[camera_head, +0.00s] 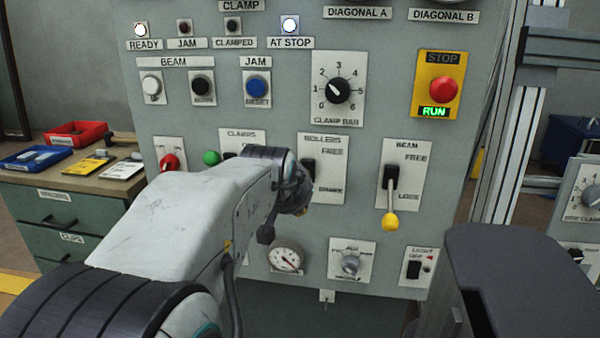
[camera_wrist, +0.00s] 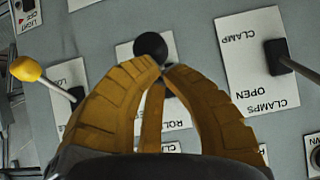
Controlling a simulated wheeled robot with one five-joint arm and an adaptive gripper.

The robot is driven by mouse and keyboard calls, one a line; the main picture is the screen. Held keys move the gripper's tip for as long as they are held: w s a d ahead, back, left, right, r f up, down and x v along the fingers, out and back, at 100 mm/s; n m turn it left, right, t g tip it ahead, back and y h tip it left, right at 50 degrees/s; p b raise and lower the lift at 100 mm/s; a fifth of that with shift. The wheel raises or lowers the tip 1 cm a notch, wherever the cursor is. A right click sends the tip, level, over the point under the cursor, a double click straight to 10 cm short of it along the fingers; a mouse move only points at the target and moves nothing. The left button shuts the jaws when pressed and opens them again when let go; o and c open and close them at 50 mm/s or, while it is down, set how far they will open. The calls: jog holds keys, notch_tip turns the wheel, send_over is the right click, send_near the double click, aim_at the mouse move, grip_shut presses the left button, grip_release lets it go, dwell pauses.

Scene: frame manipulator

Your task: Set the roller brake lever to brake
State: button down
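The rollers plate (camera_head: 333,154), marked FREE at the top and BRAKE below, is partly behind my arm in the head view. The dark slot housing of its lever shows at the arm's edge. In the wrist view, which is turned over, the lever's black ball knob (camera_wrist: 150,46) shows just past my fingertips, toward the plate end opposite the ROLLERS label. My gripper (camera_wrist: 163,69) has its tan fingers drawn together at the tips beside the knob. I cannot tell whether the lever's stem is between them. The head view mostly hides the gripper and knob.
The beam lever's yellow knob (camera_head: 390,222) points down, right of the rollers plate. The clamps lever's green knob (camera_head: 211,158) is to the left. A gauge (camera_head: 286,258) and a rotary knob (camera_head: 350,264) sit below. A cabinet (camera_head: 60,208) with trays stands at left.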

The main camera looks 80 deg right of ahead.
jog(key=f+b, duration=0.1)
jog(key=b, duration=0.2)
jog(key=shift+f+h, duration=0.4)
jog(key=shift+r, duration=0.4)
jog(key=shift+r+p, duration=0.2)
jog(key=shift+p, duration=0.1)
jog(key=shift+r+p, duration=0.45)
jog(key=shift+r, duration=0.15)
